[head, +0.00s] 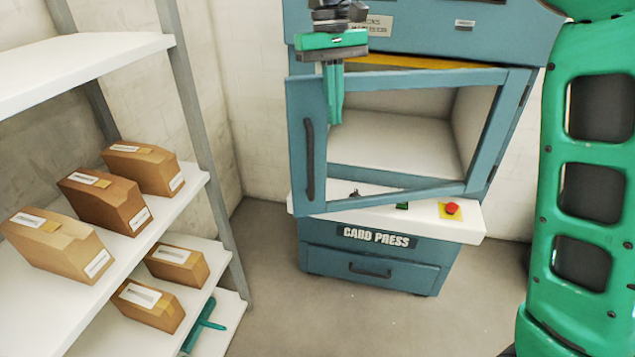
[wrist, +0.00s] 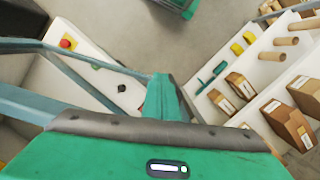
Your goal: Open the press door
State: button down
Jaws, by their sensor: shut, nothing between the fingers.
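The card press (head: 375,238) is a blue cabinet with an open-framed door (head: 410,195). The door is ajar: its left side stands out from the cabinet, and its hinge side is at the right. A dark vertical handle (head: 309,160) is on its left upright. My gripper (head: 335,122) points down, shut and empty, at the upper left of the door, just right of the handle upright. Whether it touches the door is unclear. In the wrist view the closed fingers (wrist: 165,98) overlap the end of a blue door bar (wrist: 95,62). The handle is not clear there.
A white ledge with a red button (head: 451,208) lies below the door, above a drawer (head: 370,268). At left, a shelf rack (head: 195,200) holds several brown boxes (head: 105,200). Floor (head: 300,310) between rack and press is clear. My green arm fills the right side.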

aim_at(311, 127)
jog(key=s+a+f+n+g, duration=0.1)
jog(key=s+a+f+n, duration=0.1)
jog(key=s+a, duration=0.25)
jog(key=s+d+f, duration=0.2)
jog(key=s+f, duration=0.3)
jog(key=f, duration=0.4)
jog(key=shift+d+h, duration=0.15)
jog(key=shift+h, duration=0.15)
jog(key=shift+f, duration=0.1)
dwell(1.4)
